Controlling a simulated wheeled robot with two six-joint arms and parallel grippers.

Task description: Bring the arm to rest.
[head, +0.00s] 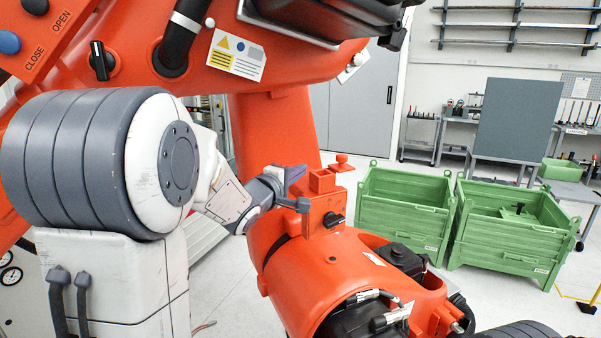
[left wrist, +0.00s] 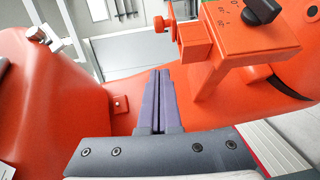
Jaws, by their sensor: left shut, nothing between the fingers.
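My left arm, white with grey ribbed joints, comes in from the left in the head view. Its left gripper (head: 293,188) is beside an orange box with a black rotary knob (head: 334,219) and a red knob on top (head: 341,160). In the left wrist view the two purple-grey fingers of this gripper (left wrist: 160,82) lie together with nothing between them. The knob box (left wrist: 240,45) is just to their right there; whether they touch it cannot be told. My right gripper is not in view.
Two green crates (head: 400,215) (head: 500,245) stand on the floor at right. A grey board (head: 515,120) and workbenches are behind them.

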